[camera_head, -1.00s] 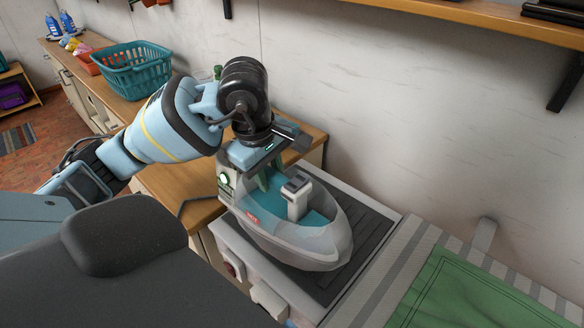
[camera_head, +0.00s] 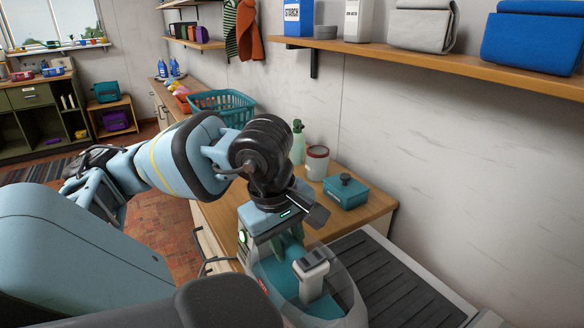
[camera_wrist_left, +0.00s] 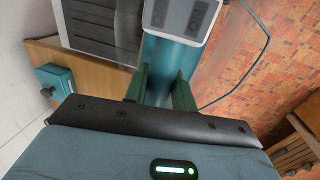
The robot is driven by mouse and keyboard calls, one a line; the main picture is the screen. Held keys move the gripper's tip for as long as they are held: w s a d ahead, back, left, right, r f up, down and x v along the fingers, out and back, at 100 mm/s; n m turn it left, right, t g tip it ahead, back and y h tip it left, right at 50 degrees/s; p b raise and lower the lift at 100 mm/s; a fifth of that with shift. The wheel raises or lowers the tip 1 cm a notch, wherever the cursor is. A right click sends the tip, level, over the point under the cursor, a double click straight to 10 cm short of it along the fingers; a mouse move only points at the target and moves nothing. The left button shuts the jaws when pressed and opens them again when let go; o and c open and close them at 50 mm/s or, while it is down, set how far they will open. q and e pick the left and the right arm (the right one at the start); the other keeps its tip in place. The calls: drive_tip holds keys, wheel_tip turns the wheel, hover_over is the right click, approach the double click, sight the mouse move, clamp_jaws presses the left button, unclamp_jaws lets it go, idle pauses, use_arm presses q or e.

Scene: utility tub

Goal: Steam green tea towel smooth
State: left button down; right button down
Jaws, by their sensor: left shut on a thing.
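My left gripper (camera_head: 283,240) is shut on the handle of a teal steam iron (camera_head: 272,278) with a clear shell and a pale grey control block. The iron's lower part is cut off by the frame's bottom edge. In the left wrist view, the green fingers of my left gripper (camera_wrist_left: 158,92) close on both sides of the iron's teal handle (camera_wrist_left: 166,60). The iron's white panel with grey pads shows at the top there. The green tea towel is out of both current views. My right gripper is not in view.
A dark ribbed mat (camera_head: 375,275) lies on a pale surface right of the iron. The wooden counter (camera_head: 385,202) holds a teal box (camera_head: 345,192), a white jar (camera_head: 317,165), a green bottle (camera_head: 298,145) and a basket (camera_head: 222,103). A dark cord (camera_wrist_left: 262,35) loops over the brick floor.

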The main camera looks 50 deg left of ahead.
sight(329, 262)
use_arm(q)
drive_tip(key=shift+r, duration=0.1)
drive_tip(key=shift+w+d+m, duration=0.35)
drive_tip(key=shift+d+m, duration=0.05)
drive_tip(key=shift+m, duration=0.1)
drive_tip(key=w+d+m, duration=0.1)
drive_tip(key=d+m, duration=0.1)
drive_tip(key=w+d+f+m+h, duration=0.1)
drive_tip(key=m, duration=0.1)
drive_tip(key=w+d+m, duration=0.1)
drive_tip(key=d+m, duration=0.1)
drive_tip(key=m, duration=0.1)
drive_tip(key=shift+d+f, duration=0.3)
drive_tip(key=w+d+m+g+h, duration=0.1)
drive_tip(key=w+d+m+g, duration=0.1)
drive_tip(key=d+m, duration=0.5)
drive_tip(key=shift+w+d+m, duration=0.4)
drive_tip(key=shift+m, duration=0.6)
drive_tip(key=shift+d, duration=0.1)
